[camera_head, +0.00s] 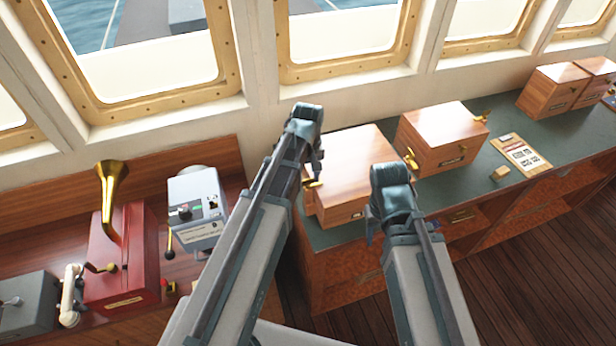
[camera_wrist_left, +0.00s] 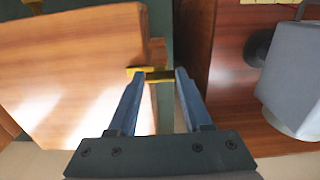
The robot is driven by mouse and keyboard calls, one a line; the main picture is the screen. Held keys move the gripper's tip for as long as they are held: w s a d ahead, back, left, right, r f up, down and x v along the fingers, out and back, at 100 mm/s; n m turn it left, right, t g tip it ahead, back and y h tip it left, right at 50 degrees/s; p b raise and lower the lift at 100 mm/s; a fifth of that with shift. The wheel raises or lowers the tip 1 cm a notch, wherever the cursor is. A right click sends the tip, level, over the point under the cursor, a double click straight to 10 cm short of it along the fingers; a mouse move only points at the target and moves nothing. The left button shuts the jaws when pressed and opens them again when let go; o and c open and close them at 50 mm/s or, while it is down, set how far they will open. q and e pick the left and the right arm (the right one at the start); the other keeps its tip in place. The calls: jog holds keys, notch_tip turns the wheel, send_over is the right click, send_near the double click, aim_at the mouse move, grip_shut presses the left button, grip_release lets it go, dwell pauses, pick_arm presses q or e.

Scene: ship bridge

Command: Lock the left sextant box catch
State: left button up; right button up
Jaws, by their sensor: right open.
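The wooden sextant box (camera_head: 355,165) stands on the green counter, its lid down. A brass catch (camera_head: 312,184) sticks out at its left side. In the left wrist view the box (camera_wrist_left: 70,65) fills the left part, and the brass catch (camera_wrist_left: 153,76) lies across the space between my fingertips. My left gripper (camera_head: 316,172) is at this catch, partly hidden by its own arm; in the wrist view its two fingers (camera_wrist_left: 158,78) are apart. I cannot tell whether they touch the brass. My right gripper (camera_head: 372,232) is open and empty in front of the box's right part.
A second wooden box (camera_head: 440,138) stands to the right, with brass catches (camera_head: 411,158) at its left. More boxes (camera_head: 555,88), a paper card (camera_head: 521,155) and a small wooden block (camera_head: 500,174) lie further right. A grey device (camera_head: 197,205) and a red unit with brass horn (camera_head: 118,250) stand left.

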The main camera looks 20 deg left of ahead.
pick_arm(q)
jog(key=o, duration=0.4)
jog(key=shift+c, duration=0.2)
jog(key=shift+r, duration=0.1)
notch_tip(320, 180, up, 14)
jog(key=p, duration=1.3)
jog(key=shift+f+p, duration=0.2)
jog(key=shift+p, duration=0.2)
jog(key=s+d+f+m+b, duration=0.3)
jog(key=s+f+b, duration=0.1)
jog(key=f+b, duration=0.3)
jog(key=s+d+f+m+b, duration=0.4)
jog(key=s+f+b, duration=0.1)
jog(key=f+b, duration=0.2)
jog(key=s+d+f+m+y+b, duration=0.1)
jog(key=s+d+f+m+b, duration=0.2)
jog(key=s+f+b, duration=0.2)
notch_tip(320, 180, down, 2)
jog(key=b, duration=0.2)
jog(key=shift+s+d+f+m+b, duration=0.2)
jog(key=shift+f+m+b, duration=0.1)
jog(key=shift+m, duration=0.1)
